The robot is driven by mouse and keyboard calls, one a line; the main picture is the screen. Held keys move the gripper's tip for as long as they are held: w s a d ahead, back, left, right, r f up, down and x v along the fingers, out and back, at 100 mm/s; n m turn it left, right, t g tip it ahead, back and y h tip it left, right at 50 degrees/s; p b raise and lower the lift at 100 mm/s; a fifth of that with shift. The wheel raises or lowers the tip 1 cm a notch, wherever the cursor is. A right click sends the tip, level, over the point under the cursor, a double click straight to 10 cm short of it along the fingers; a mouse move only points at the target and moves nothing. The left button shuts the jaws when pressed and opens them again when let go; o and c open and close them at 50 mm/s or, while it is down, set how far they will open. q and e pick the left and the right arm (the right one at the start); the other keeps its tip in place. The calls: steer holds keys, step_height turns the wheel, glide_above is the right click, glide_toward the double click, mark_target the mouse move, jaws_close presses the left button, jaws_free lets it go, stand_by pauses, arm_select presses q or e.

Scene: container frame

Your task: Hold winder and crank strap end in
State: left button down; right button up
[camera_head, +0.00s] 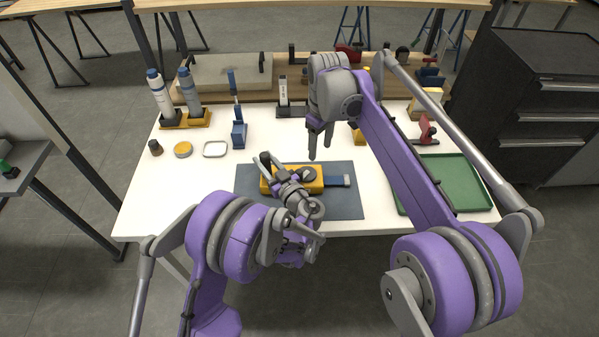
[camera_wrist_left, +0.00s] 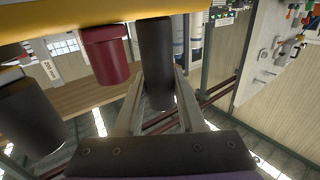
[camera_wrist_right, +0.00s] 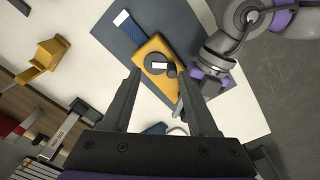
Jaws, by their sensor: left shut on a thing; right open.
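The winder (camera_head: 313,173) has a yellow body with a dark round drum, and it lies on the dark grey mat (camera_head: 345,207). A blue strap end (camera_head: 338,181) sticks out at its right; the strap also shows in the right wrist view (camera_wrist_right: 129,32). My left gripper (camera_head: 270,162) is at the winder's left end. In the left wrist view it is shut on a dark cylindrical handle (camera_wrist_left: 155,55) just below the yellow body. My right gripper (camera_head: 320,150) is open and empty, pointing down above and behind the winder. Its open fingers also show in the right wrist view (camera_wrist_right: 158,82).
A green tray (camera_head: 449,180) is at the right. Bottles (camera_head: 160,95), a blue-handled tool (camera_head: 239,135), a yellow tin (camera_head: 183,149) and a small white-rimmed dish (camera_head: 215,149) are at the left. A wooden board with parts runs along the back. The table's front strip is clear.

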mark_target(299, 171)
steer(key=a+n, duration=0.1)
steer(key=n, duration=0.4)
steer(key=a+f+n, duration=0.1)
steer(key=a+n, duration=0.1)
steer(key=n, duration=0.4)
steer(key=w+a+f+n, duration=0.1)
steer(key=a+n, duration=0.1)
steer(key=n, duration=0.3)
steer(key=shift+a+f+n+g, duration=0.1)
steer(key=shift+a+n+g, duration=0.15)
steer(key=shift+n+g, duration=0.05)
step_height(299, 171, down, 11)
steer(key=shift+r, duration=0.1)
jaws_close()
